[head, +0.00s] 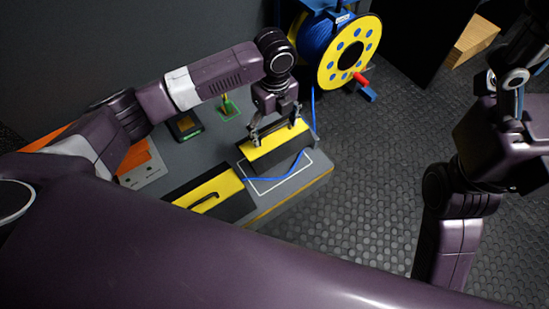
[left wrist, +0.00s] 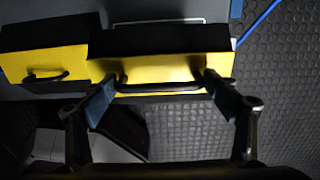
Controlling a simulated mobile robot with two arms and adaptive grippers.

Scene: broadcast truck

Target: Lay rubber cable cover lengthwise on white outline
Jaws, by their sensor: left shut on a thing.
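A yellow and black rubber cable cover (head: 262,154) hangs from my left gripper (head: 275,130), which is shut on its handle. In the left wrist view the held cover (left wrist: 160,70) is between the fingertips of the gripper (left wrist: 162,82). It appears raised above the bench, over the back part of the white outline (head: 308,163). Its exact height is unclear. The outline's front and right edges show; the cover hides the rest. A blue cable (head: 268,179) crosses the outline. My right arm is at the right; its gripper's fingers are not clear.
A second yellow and black cover (head: 225,185) with a black handle lies on the grey bench (head: 215,150), left of the outline. A yellow reel (head: 345,55) of blue cable stands behind. A small item sits in a green outline (head: 229,107). Dark textured floor lies right.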

